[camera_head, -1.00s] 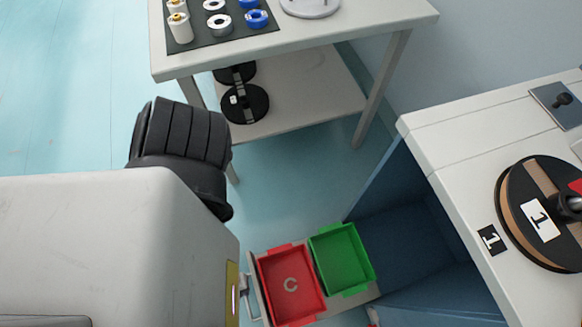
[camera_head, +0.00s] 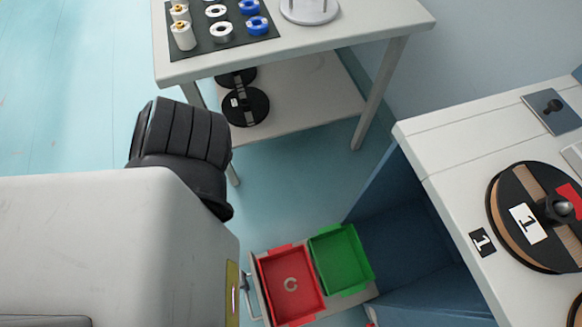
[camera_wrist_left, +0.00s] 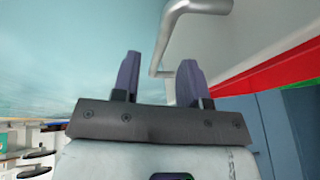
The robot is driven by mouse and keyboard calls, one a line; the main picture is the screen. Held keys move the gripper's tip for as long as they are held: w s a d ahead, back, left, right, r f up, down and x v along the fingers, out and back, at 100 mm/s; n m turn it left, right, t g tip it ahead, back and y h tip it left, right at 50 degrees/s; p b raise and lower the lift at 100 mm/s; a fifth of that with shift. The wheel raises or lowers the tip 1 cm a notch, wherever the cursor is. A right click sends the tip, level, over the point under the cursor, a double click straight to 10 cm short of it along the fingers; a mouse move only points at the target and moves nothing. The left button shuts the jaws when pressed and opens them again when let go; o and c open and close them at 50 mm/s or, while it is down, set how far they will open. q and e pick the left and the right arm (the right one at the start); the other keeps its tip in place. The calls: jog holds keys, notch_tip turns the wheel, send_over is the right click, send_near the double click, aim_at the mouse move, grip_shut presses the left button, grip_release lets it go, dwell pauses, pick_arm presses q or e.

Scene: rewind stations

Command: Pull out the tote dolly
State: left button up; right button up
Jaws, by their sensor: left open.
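The tote dolly (camera_head: 256,276) is a low pale platform at the bottom of the head view. It carries a red tote (camera_head: 303,308) with a grey C-shaped piece inside and a green tote (camera_head: 345,262). Its silver handle (camera_head: 249,307) is on the left side, partly hidden by my left arm. In the left wrist view, my left gripper (camera_wrist_left: 158,80) is open and empty. The dolly's bent handle (camera_wrist_left: 170,35) appears between and above its two fingers, not clamped. My right gripper is not in view.
A blue-sided station (camera_head: 390,215) with a white top and a reel (camera_head: 528,190) stands right, beside the green tote. A table (camera_head: 345,32) with small spools and a lower shelf is at the back. Teal floor is clear between table and dolly.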

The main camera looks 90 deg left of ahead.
pick_arm(q)
jog(key=p+v, duration=0.6)
jog(key=v, duration=0.5)
dwell(0.3)
